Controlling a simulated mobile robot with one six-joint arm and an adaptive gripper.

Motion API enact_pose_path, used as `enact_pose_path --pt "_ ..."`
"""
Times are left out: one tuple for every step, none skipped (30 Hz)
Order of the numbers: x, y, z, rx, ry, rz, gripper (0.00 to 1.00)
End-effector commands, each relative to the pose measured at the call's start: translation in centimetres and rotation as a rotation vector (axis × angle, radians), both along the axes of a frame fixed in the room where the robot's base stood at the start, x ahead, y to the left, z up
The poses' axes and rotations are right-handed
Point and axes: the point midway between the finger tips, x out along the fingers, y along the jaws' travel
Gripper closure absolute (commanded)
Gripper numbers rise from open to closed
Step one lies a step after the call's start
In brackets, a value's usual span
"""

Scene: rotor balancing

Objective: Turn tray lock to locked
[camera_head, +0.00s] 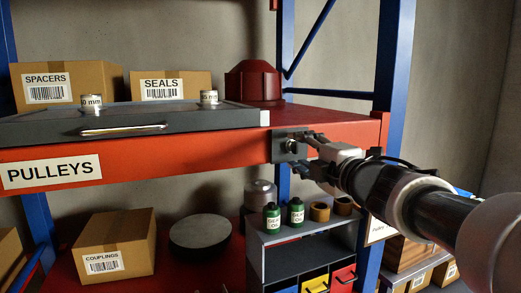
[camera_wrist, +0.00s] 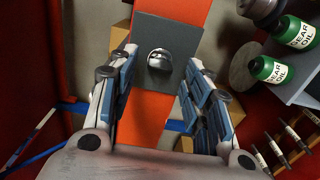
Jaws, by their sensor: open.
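The tray lock (camera_head: 291,146) is a silver knob on a dark square plate, fixed to the right end of the red shelf beam. In the wrist view the round knob of the lock (camera_wrist: 159,59) shows a slot-like dark band across it. My gripper (camera_head: 309,155) is open in front of the plate. In the wrist view its two blue-padded fingers (camera_wrist: 157,82) stand on either side of the knob, with nothing held between them. I cannot tell how far the fingertips are from the plate. The grey tray (camera_head: 215,119) with a silver handle (camera_head: 122,130) lies on the shelf.
Two labelled metal weights (camera_head: 209,97) stand on the tray. SPACERS (camera_head: 75,78) and SEALS (camera_head: 185,85) boxes and a dark red housing (camera_head: 254,82) are behind. A blue upright (camera_head: 392,60) rises near my arm. Green oil bottles (camera_head: 296,212) stand on a rack below.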

Motion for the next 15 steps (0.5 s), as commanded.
enact_pose_path --pt "-1.0 -0.4 0.1 0.0 -0.002 -0.004 0.55" --pt "-1.5 -0.6 0.2 -0.001 -0.004 -0.004 0.55" --pt "-2.1 -0.8 0.1 -0.001 -0.003 -0.004 0.55" --pt "-2.6 -1.0 0.1 -0.001 -0.003 -0.004 0.55" --pt "-3.0 -1.1 0.1 -0.001 -0.001 -0.004 0.55" --pt "-3.5 -1.2 0.1 0.0 -0.002 -0.003 0.55" --pt "-3.9 -1.4 0.1 -0.001 -0.003 -0.003 0.55" --pt "-4.2 -1.5 0.1 -0.002 -0.002 -0.003 0.55" --pt "-4.5 -1.5 0.0 -0.001 0.0 -0.003 0.55" --pt "-4.7 -1.6 0.0 -0.001 -0.001 -0.002 0.55" --pt "-4.8 -1.6 0.1 0.0 -0.001 -0.001 0.55" --pt "-4.9 -1.6 0.1 0.0 -0.001 -0.001 0.55" --pt "-5.0 -1.6 0.0 0.0 -0.001 0.0 0.55" --pt "-5.0 -1.6 0.0 0.0 -0.001 0.0 0.55" --pt "-5.0 -1.6 0.0 0.0 -0.001 0.0 0.55"
